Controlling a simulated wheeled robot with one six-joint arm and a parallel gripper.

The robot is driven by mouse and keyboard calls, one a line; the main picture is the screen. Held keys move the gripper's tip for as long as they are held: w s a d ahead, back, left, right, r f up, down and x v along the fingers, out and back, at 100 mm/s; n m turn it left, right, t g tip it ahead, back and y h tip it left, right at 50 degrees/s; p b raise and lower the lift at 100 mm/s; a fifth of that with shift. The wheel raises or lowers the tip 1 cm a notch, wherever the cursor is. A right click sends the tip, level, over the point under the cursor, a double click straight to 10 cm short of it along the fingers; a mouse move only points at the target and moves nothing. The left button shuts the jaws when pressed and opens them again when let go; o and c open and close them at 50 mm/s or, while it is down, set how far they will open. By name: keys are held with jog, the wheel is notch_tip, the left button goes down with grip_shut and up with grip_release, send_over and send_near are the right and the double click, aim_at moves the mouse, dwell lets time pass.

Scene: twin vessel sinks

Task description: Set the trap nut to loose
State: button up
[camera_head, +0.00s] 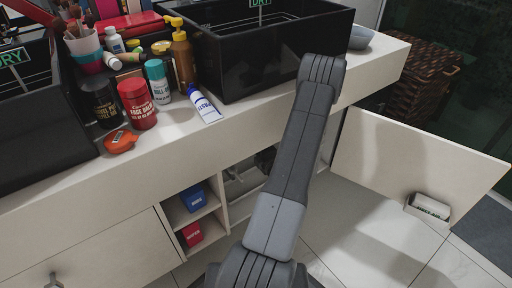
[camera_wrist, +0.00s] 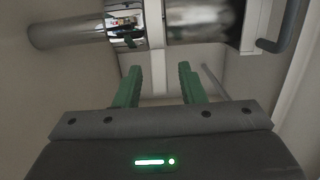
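My gripper (camera_wrist: 159,72) shows in the wrist view with two green fingers spread apart and nothing between them. Beyond the fingertips, metal pipework (camera_wrist: 70,31) runs across the top of the view. It has a shiny chrome section (camera_wrist: 125,20), a pale upright collar (camera_wrist: 154,22) and a wider brushed cylinder (camera_wrist: 200,18). I cannot tell which of these is the trap nut, nor whether it is tight or loose. The fingers look apart from the pipework. In the head view my arm hides much of the opening under the counter, and the gripper does not show.
A grey curved handle (camera_wrist: 284,32) is at the right of the wrist view. In the head view, the cabinet door (camera_head: 400,160) stands open at right. Blue (camera_head: 193,198) and red (camera_head: 192,234) boxes sit on shelves. Bottles crowd the counter (camera_head: 240,122) between two black sinks (camera_head: 255,60).

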jog(key=shift+w+a, duration=0.15)
grip_shut()
jog(key=shift+d+n+g+y+p, duration=0.45)
jog(key=shift+n+g+y, duration=0.2)
jog(key=shift+y, duration=0.25)
grip_release()
